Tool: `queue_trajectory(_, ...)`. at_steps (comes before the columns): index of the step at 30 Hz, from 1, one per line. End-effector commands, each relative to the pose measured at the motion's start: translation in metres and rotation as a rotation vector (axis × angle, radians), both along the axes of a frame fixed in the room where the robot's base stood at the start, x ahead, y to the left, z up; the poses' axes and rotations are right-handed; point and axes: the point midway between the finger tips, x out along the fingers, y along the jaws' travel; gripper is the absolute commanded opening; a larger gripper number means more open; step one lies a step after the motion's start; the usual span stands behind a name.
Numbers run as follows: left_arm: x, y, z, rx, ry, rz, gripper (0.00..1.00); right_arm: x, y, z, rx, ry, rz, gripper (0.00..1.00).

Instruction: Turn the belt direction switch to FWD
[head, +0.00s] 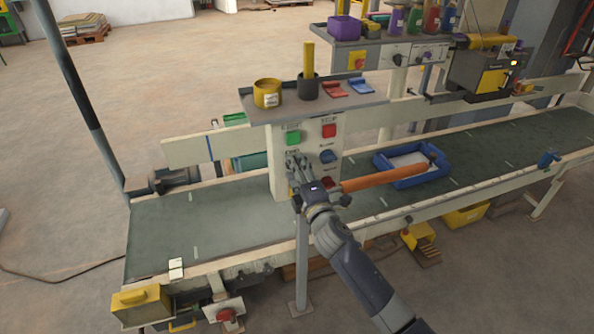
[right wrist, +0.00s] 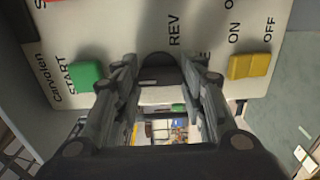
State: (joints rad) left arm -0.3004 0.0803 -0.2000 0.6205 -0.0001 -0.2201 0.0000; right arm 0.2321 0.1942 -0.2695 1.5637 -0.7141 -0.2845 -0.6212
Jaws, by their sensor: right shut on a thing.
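The control panel (head: 308,131) stands above the belt, under a small shelf. In the right wrist view a dark knob (right wrist: 161,70) sits between my fingers, with the label REV printed beside it. I take it as the belt direction switch; its pointer setting is hidden by the fingers. In the head view the knob is behind my right gripper (head: 298,166). My right gripper (right wrist: 162,85) is shut on the knob, its fingers on either side. My left gripper is not in view.
A green START button (right wrist: 87,76) and a yellow ON/OFF switch (right wrist: 249,66) flank the knob. A red button (head: 329,131) and blue knob (head: 327,157) are on the panel's right.

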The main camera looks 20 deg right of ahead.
Motion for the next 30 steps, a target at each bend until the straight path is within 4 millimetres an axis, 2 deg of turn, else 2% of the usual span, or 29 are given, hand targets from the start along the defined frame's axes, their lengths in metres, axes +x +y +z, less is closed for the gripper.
queue_trajectory(16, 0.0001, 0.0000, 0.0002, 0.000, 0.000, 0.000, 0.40, 0.0002, -0.0002, 0.0003, -0.026, -0.001, 0.000, 0.14)
queue_trajectory(17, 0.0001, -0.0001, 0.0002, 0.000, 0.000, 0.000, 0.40, 0.0002, -0.0002, 0.0003, -0.026, -0.002, 0.000, 0.45)
queue_trajectory(18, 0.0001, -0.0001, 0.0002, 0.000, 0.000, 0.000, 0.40, 0.0002, -0.0002, 0.0003, -0.025, -0.002, 0.000, 0.54)
queue_trajectory(19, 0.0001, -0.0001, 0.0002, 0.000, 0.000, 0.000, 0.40, 0.0002, -0.0002, 0.0002, -0.025, -0.001, 0.000, 0.58)
queue_trajectory(30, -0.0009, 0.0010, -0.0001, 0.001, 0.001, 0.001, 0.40, -0.0018, -0.0002, -0.0002, -0.023, -0.001, 0.000, 0.58)
